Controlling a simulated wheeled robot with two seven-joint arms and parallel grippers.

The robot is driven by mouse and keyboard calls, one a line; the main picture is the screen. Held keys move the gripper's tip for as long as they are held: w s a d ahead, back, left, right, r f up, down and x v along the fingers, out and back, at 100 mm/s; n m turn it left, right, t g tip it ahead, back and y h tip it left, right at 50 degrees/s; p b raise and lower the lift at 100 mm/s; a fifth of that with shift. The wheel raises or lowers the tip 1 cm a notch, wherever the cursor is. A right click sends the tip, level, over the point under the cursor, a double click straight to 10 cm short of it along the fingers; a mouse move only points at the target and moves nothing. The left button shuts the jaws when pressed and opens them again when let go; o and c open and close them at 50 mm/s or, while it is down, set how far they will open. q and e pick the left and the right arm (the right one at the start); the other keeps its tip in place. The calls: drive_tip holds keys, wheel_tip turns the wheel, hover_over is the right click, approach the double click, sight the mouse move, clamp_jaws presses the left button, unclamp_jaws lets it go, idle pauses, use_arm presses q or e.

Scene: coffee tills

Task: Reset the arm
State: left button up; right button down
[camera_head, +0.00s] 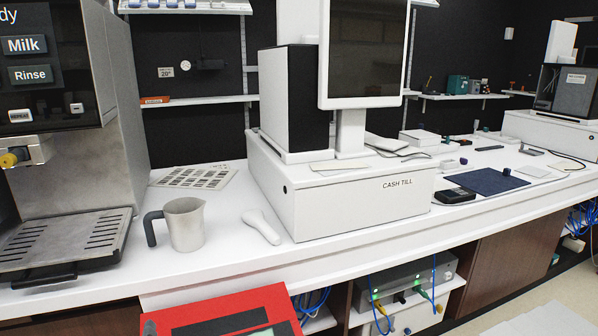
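Neither of my arms nor either gripper shows in the head view, so I cannot see whether they are open or shut. The task names no object. A white counter (345,236) runs across the view. A grey metal pitcher (187,226) with a dark handle stands upright on it at the left. A white handheld device (260,226) lies to the right of the pitcher, beside the cash till (340,196).
A coffee machine (68,150) with a drip tray (65,240) fills the left. A screen (366,52) stands on the till. A card terminal (454,196) lies by a dark blue mat (485,181). Open counter shows between the pitcher and the drip tray.

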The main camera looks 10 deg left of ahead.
use_arm(q)
drive_tip(key=s+d+f+n+g+h+p, duration=0.1)
drive_tip(key=s+d+n+h, duration=0.4)
drive_tip(key=d+n, duration=0.5)
drive_tip(key=s+d+f+n+g+h+p, duration=0.1)
drive_tip(key=s+d+f+n+h+p, duration=0.3)
drive_tip(key=d+n, duration=0.5)
drive_tip(key=s+f+n+h, duration=0.2)
drive_tip(key=s+n, duration=0.1)
drive_tip(key=shift+d, duration=0.35)
use_arm(e)
drive_tip(key=shift+s+d+r+g, duration=0.1)
drive_tip(key=shift+d+r+g, duration=0.1)
drive_tip(key=shift+r, duration=0.25)
drive_tip(key=shift+d+r+g, duration=0.1)
drive_tip(key=shift+d+r, duration=0.05)
drive_tip(key=shift+r, duration=0.3)
